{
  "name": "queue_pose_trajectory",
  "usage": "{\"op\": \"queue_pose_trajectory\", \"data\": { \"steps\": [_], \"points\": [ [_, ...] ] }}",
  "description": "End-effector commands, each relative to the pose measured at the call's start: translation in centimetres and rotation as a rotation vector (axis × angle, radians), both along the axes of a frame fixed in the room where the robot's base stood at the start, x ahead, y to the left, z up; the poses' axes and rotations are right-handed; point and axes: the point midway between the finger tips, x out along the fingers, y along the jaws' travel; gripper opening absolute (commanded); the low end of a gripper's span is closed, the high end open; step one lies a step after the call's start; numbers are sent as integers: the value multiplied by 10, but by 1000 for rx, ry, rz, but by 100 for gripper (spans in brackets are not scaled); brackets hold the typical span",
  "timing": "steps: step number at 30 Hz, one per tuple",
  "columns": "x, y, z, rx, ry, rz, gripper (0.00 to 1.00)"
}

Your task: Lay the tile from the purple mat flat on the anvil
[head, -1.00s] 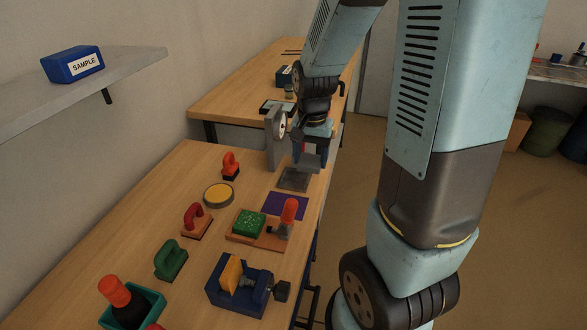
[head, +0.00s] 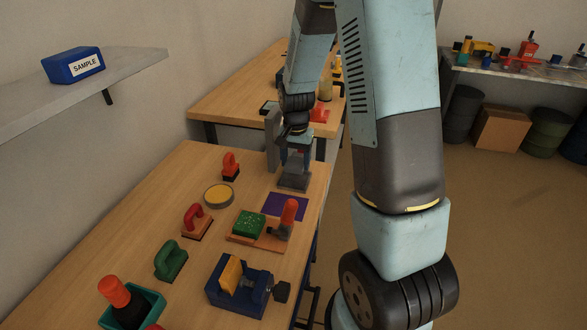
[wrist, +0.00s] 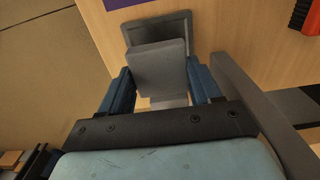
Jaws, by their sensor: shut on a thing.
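My gripper (head: 297,158) is shut on a grey square tile (wrist: 158,70), which shows between the blue fingers in the wrist view. In the head view my gripper is low over the anvil (head: 292,187), a dark grey square plate near the table's far right edge. The anvil also shows behind the tile in the wrist view (wrist: 152,28). The tile overlaps the anvil's near part there; I cannot tell whether they touch or whether the tile is level. The purple mat (head: 286,205) is bare, just nearer than the anvil.
A grey upright stand (head: 272,140) rises close to the left of my gripper; it also shows in the wrist view (wrist: 255,110). A board with a green block (head: 249,222) and orange-handled clamp (head: 289,212) lies nearer. A red-handled tool (head: 230,164) stands left.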

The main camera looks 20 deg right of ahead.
Motion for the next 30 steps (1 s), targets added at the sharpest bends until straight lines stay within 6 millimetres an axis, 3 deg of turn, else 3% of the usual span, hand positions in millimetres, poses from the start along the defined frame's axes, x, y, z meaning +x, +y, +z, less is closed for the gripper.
{"op": "queue_pose_trajectory", "data": {
  "steps": [10,30],
  "points": [
    [4,0,-34,1,1,0,30],
    [4,1,-45,1,1,0,30]
  ]
}}
